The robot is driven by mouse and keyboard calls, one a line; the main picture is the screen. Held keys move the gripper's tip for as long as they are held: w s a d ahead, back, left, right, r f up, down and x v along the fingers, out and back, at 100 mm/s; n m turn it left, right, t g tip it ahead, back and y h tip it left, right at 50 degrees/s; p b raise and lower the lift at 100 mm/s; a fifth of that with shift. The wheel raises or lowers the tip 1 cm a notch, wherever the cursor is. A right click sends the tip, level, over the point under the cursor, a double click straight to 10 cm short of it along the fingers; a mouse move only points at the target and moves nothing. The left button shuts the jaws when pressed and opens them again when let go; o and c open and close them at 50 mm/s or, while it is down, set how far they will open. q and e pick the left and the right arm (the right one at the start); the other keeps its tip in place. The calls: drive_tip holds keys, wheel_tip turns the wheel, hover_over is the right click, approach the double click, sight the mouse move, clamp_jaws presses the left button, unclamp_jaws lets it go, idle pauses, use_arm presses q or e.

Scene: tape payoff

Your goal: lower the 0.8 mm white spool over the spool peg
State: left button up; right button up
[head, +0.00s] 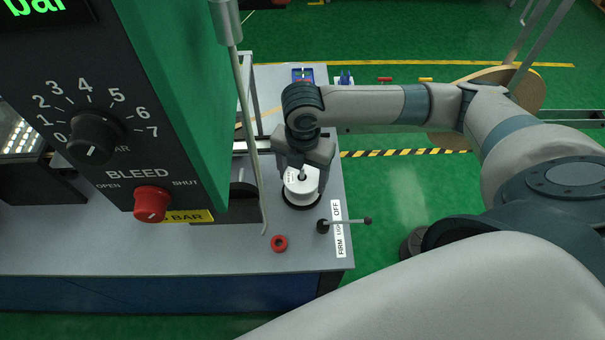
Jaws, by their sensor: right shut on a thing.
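The white spool (301,191) is in the middle of the head view, above the right part of the grey bench. My right gripper (303,172) comes down from above and is shut on it. The spool looks about upright, with a dark round spot at the middle of its top. A dark round base (301,206) shows around its lower edge. The spool peg cannot be clearly made out, and I cannot tell whether the spool is around it or above it. My left gripper is not in view.
A green and dark panel with a dial (94,138) and a red bleed knob (152,204) fills the left. A thin bent rod (250,140) hangs left of the spool. A red ring (280,243) and a black-knobbed lever (345,221) are in front on the grey bench (200,262).

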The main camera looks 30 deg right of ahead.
drive_tip(key=o, duration=1.4)
wheel_tip(320, 180, up, 17)
drive_tip(key=b, duration=0.2)
drive_tip(key=shift+r+b, duration=0.2)
drive_tip(key=shift+b, duration=0.1)
drive_tip(key=shift+s+f, duration=0.1)
drive_tip(key=shift+s, duration=0.05)
idle(0.5)
